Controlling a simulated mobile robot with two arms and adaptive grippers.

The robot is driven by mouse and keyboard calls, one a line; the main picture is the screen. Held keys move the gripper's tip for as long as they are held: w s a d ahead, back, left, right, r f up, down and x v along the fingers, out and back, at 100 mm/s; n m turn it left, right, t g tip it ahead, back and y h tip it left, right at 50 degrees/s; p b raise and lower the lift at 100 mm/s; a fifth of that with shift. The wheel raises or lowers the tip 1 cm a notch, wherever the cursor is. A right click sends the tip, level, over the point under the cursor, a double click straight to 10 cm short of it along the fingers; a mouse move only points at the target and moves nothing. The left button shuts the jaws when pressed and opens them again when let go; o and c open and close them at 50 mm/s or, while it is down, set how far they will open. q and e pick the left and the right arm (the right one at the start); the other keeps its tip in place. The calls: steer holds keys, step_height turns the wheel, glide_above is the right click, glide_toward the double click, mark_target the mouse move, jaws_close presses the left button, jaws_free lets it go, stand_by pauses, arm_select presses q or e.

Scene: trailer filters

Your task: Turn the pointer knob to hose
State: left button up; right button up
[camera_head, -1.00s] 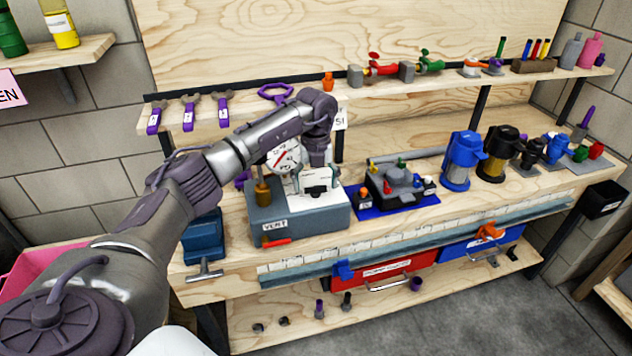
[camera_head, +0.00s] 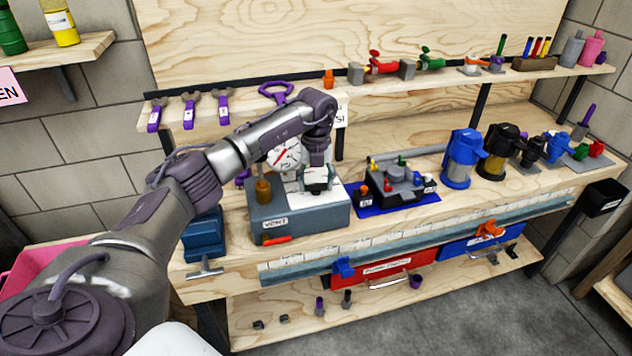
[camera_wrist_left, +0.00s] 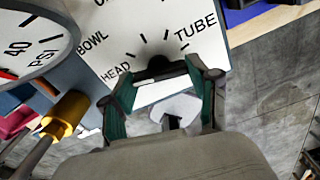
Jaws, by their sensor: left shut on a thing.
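The grey test box (camera_head: 330,217) stands on the bench with a white dial plate on its top. In the left wrist view the white dial plate (camera_wrist_left: 112,50) carries the words HEAD, BOWL and TUBE; no full HOSE label is legible. The black pointer knob (camera_wrist_left: 160,66) sits at the plate's centre, partly hidden by my gripper. My left gripper (camera_head: 317,187) is over the box from above. In the left wrist view its green-padded fingers (camera_wrist_left: 163,108) stand either side of the knob, shut on it. Where the pointer aims is hard to tell. My right gripper is not in view.
A round pressure gauge (camera_head: 284,154) and a brass-coloured fitting (camera_head: 263,190) stand close beside the gripper on the box. A red lever (camera_head: 277,240) is at its front. A blue mat (camera_head: 372,204) with a small grey assembly lies to the right.

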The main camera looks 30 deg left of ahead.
arm_select(q)
steer(key=shift+m, duration=0.3)
steer(key=m, duration=0.5)
steer(key=shift+a+m+b, duration=0.1)
steer(key=shift+m+b, duration=0.2)
steer(key=shift+b, duration=0.05)
steer(key=m, duration=0.5)
steer(key=shift+b, duration=0.3)
steer(key=m, duration=0.6)
steer(key=shift+w+m+b, duration=0.1)
steer(key=shift+m+b, duration=0.3)
steer(key=m, duration=0.5)
steer(key=shift+r, duration=0.1)
steer(key=shift+m, duration=0.3)
steer(key=o, duration=1.2)
steer(key=shift+c, duration=0.2)
